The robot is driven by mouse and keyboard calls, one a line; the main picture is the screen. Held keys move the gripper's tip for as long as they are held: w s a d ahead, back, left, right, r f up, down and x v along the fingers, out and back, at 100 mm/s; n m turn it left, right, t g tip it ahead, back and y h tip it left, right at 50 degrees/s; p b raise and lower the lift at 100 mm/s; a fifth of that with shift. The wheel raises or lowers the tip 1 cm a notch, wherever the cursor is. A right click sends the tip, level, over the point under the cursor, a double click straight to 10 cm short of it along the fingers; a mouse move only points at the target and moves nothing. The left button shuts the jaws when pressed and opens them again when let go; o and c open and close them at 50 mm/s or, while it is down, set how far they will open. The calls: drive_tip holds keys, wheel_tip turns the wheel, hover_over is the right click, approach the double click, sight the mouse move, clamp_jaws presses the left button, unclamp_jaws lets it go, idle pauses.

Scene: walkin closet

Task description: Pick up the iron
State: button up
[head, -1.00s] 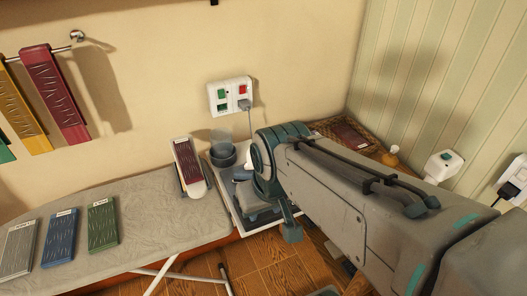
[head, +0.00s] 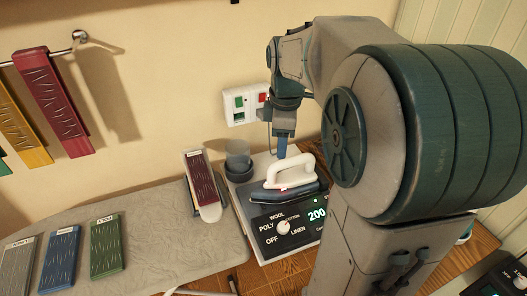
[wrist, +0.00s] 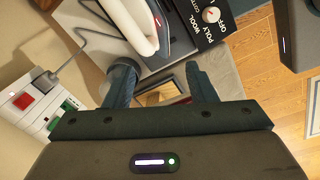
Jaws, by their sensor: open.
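The iron (head: 310,190) has a white loop handle and a dark body. It sits on the white base unit behind the panel with a dial marked OFF, POLY, WOOL, COTTON and LINEN. In the wrist view its white handle (wrist: 122,14) shows at the top, beyond my fingertips. My gripper (head: 283,148) points down in the head view, just above and behind the left end of the handle; contact cannot be told there. In the wrist view my gripper (wrist: 160,82) has its fingers apart with nothing held between them.
A dark cup with a clear top (head: 238,160) stands left of the iron. A maroon board (head: 201,178) leans on the ironing board (head: 170,220), which holds several coloured boards. A wall socket (head: 240,105) with a cord is behind. A grey cord (wrist: 85,35) runs by the iron.

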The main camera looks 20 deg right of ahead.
sight(290, 166)
drive_tip(key=w+d+f+n+g, duration=0.1)
drive_tip(key=w+d+f+n, duration=0.1)
drive_tip(key=w+d+n, duration=0.3)
drive_tip(key=shift+n, duration=0.3)
wheel_tip(290, 166, down, 8)
drive_tip(key=shift+w+d+f, duration=0.1)
drive_tip(key=shift+d+f, duration=0.05)
drive_tip(key=shift+s+f+p, duration=0.15)
drive_tip(key=shift+f+p, duration=0.2)
drive_tip(key=shift+f, duration=1)
drive_tip(key=shift+s+f+p, duration=0.15)
drive_tip(key=shift+f+p, duration=0.15)
drive_tip(key=shift+f, duration=1)
clamp_jaws()
drive_tip(key=shift+w+r, duration=0.1)
drive_tip(key=shift+r, duration=0.05)
